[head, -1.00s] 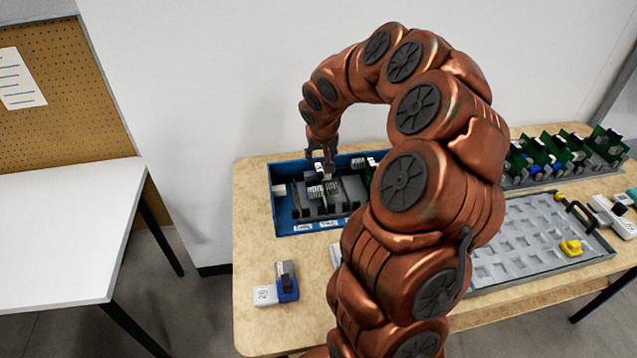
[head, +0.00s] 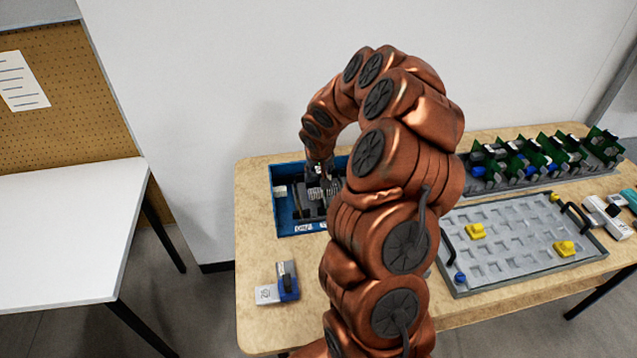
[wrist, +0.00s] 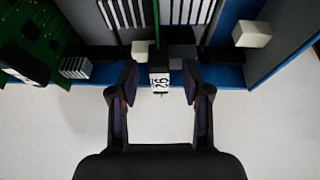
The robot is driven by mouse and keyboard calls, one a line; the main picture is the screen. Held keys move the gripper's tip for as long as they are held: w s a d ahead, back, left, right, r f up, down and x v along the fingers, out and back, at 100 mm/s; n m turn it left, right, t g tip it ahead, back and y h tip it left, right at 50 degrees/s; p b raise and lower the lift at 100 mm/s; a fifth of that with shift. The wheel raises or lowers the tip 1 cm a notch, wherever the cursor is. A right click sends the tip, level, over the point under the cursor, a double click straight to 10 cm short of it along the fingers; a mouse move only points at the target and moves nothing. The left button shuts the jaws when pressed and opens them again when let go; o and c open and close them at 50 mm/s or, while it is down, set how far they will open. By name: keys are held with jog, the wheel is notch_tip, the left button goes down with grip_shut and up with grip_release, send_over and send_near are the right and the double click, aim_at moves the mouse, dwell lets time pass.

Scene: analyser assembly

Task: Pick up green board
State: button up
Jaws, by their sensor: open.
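In the wrist view a green board (wrist: 42,30) shows its flat face at the upper left. A thin green strip, perhaps a board seen edge-on, stands at the top middle between white-finned grey blocks. My gripper (wrist: 160,77) is open, with its fingertips on either side of a small block with a white number label (wrist: 159,83); I cannot tell whether they touch it. In the head view my gripper (head: 321,172) is over the blue tray (head: 283,218), whose right part my arm hides. Several upright green boards (head: 541,158) stand in a rack at the back right.
A grey gridded tray (head: 510,240) with yellow pieces lies on the right of the wooden table. A blue and white labelled part (head: 287,284) lies at the front left. A white table (head: 65,235) stands apart at the left.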

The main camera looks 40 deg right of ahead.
jog(key=shift+f, duration=0.25)
grip_shut()
dwell(0.3)
